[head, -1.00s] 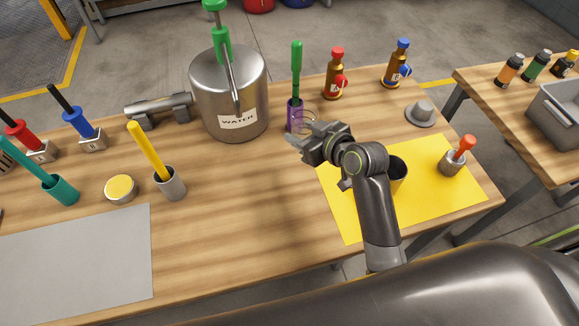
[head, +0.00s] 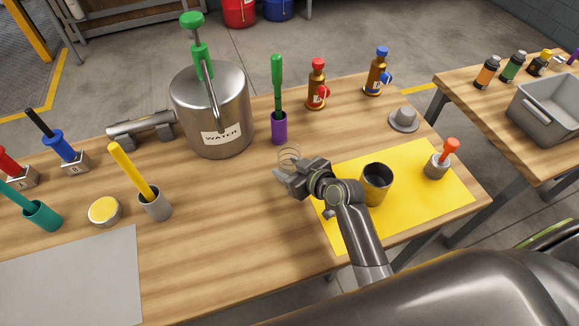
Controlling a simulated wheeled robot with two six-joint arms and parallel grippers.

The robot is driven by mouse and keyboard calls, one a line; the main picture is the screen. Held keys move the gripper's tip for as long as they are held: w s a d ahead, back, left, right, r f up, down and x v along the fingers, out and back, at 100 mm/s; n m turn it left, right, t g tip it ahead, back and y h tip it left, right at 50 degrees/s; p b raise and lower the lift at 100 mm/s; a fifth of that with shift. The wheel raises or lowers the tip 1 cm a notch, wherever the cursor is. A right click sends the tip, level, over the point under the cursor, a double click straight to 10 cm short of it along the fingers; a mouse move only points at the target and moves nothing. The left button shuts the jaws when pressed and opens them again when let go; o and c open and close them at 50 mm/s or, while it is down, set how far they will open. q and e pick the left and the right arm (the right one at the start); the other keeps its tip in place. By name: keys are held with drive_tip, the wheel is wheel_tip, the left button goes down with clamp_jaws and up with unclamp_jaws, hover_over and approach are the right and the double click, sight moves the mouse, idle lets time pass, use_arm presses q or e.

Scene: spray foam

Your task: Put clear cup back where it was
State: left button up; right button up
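The clear cup (head: 290,156) is see-through, with only thin ring outlines showing. In the head view it is at my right gripper's fingers, nearer to me than the purple holder (head: 279,128). My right gripper (head: 282,176) seems shut on the cup, which has moved along with it. The fingers' contact is too small to see clearly, and I cannot tell whether the cup's base touches the table. My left gripper is not in view.
The yellow mat (head: 410,210) holds a dark cup (head: 376,184) and a small pot with an orange-handled tool (head: 438,163). The metal water tank (head: 210,110) stands behind left. Brown bottles (head: 316,88) stand at the back. Bare wood lies left of my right gripper (head: 230,215).

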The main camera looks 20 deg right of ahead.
drive_tip(key=o, duration=1.1)
drive_tip(key=shift+r, duration=0.1)
drive_tip(key=v, duration=1.2)
